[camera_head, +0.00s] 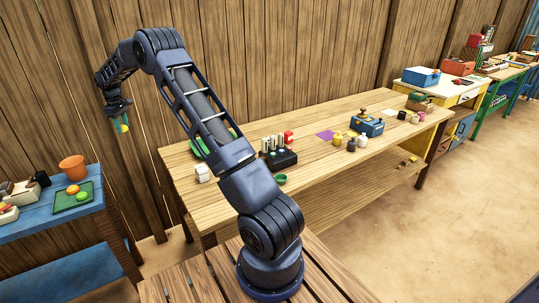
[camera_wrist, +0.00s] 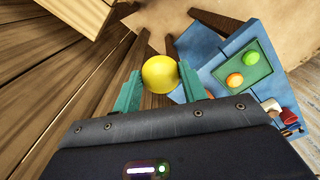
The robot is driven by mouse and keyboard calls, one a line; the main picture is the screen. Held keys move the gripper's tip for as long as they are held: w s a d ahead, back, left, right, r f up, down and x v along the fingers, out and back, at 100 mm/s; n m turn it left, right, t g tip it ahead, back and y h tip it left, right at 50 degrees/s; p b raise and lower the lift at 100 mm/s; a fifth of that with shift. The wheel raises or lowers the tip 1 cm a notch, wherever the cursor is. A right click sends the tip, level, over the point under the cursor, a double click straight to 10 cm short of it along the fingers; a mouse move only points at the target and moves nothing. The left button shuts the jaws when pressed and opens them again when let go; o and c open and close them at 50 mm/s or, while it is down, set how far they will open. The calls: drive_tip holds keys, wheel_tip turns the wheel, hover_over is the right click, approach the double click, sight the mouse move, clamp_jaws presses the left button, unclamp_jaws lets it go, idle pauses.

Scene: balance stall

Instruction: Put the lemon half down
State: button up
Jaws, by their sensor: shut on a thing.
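My gripper (camera_head: 121,122) is raised in the air at the left in the head view, above floor level and near the plank wall. Its teal fingers (camera_wrist: 160,86) are shut on the yellow lemon half (camera_wrist: 160,72), which shows as a rounded yellow shape between the fingertips in the wrist view. In the head view the lemon half is small and partly hidden by the fingers. It touches no table.
A blue table (camera_head: 40,228) at the left holds a green tray (camera_head: 62,206) with an orange and a green round thing, and an orange cup (camera_head: 73,167). A wooden table (camera_head: 225,208) with a black block, a blue box (camera_head: 367,126) and small items stands to the right.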

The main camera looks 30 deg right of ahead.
drive_tip(key=w+d+m, duration=0.1)
drive_tip(key=d+m, duration=0.2)
drive_tip(key=d, duration=2.4)
drive_tip(key=s+d+m, duration=0.2)
drive_tip(key=s+d, duration=0.2)
drive_tip(key=d, duration=0.8)
drive_tip(key=s+d+m, duration=0.1)
drive_tip(key=s+d, duration=0.2)
drive_tip(key=d, duration=0.9)
drive_tip(key=m, duration=0.8)
hover_over(327, 157)
wheel_tip(327, 157, down, 3)
drive_tip(key=f, duration=1.9)
drive_tip(key=shift+s+a+f, duration=0.1)
drive_tip(key=shift+s+a, duration=0.05)
drive_tip(key=shift+a, duration=0.05)
drive_tip(key=shift+f, duration=0.1)
